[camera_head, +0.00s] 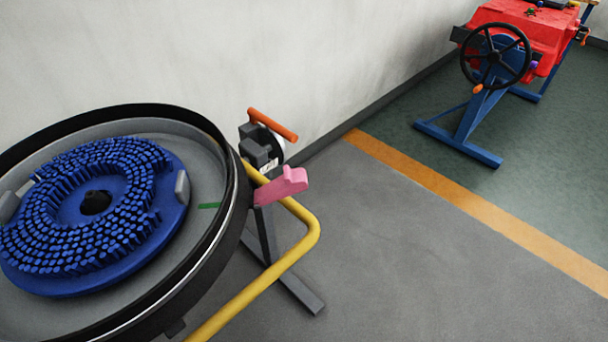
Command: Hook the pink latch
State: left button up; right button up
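The pink latch (281,187) is at the right side of the round tank (231,215), close to its dark rim. It sticks out to the right over the yellow rail (312,224) and tilts slightly upward. I cannot tell from this view whether its end is hooked on anything. Neither of my grippers shows in the head view.
A blue brush disc (60,222) lies inside the tank. An orange handle (273,125) stands behind the latch near the wall. A red machine with a black handwheel (495,57) stands at the back right on blue legs. The grey floor (420,270) at right is clear.

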aim_at(293, 181)
jog(key=i+l+u, duration=0.2)
jog(key=u, duration=0.15)
jog(key=i+l+u, duration=0.15)
jog(key=l+u, duration=0.25)
jog(key=i+l+u, duration=0.1)
jog(key=l+u, duration=0.25)
jog(key=l, duration=0.15)
jog(key=i+l+u, duration=0.1)
jog(key=l+u, duration=0.25)
jog(key=l, duration=0.1)
